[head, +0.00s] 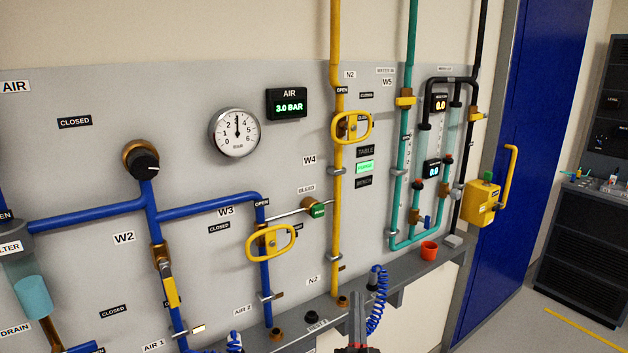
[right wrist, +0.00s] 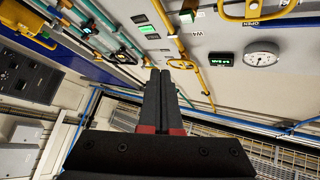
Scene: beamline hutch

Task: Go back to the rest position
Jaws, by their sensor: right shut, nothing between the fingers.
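My right gripper (head: 357,318) shows at the bottom of the head view, in front of the panel's ledge. In the right wrist view its two dark fingers (right wrist: 160,88) lie together, shut and empty, pointing toward the panel. The fingers touch nothing that I can see. My left gripper is in neither view.
A grey panel (head: 90,190) carries blue, yellow and teal pipes, yellow handles (head: 271,243) and a gauge (head: 235,133). A blue door (head: 530,120) stands right; floor there is clear.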

